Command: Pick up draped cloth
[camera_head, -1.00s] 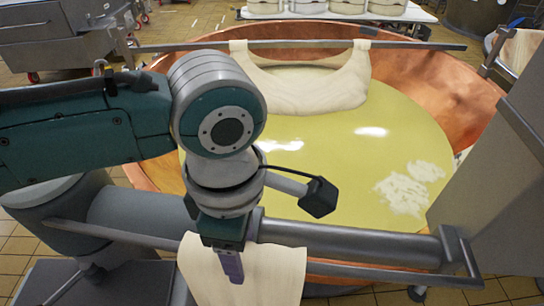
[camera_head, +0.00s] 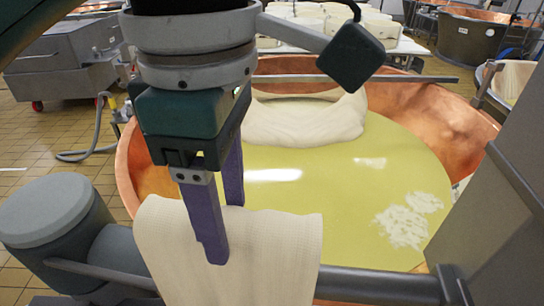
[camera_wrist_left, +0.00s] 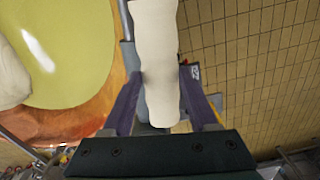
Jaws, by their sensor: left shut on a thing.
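The cream draped cloth (camera_head: 270,255) is in front of the copper vat in the head view, its upper edge above the grey near tube (camera_head: 380,287). My left gripper (camera_head: 224,228) is shut on the cloth from above, one purple finger in front and the other partly hidden behind it. In the left wrist view the cloth (camera_wrist_left: 155,55) shows as a pale strip between the two fingers (camera_wrist_left: 160,104). Its lower end is out of the head view. My right gripper is in neither view.
The copper vat (camera_head: 440,110) holds yellow-green liquid (camera_head: 340,210) with white curd bits (camera_head: 408,218). A second pale cloth (camera_head: 305,122) hangs into it below a far bar (camera_head: 420,79). A grey upright panel (camera_head: 505,215) stands at right.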

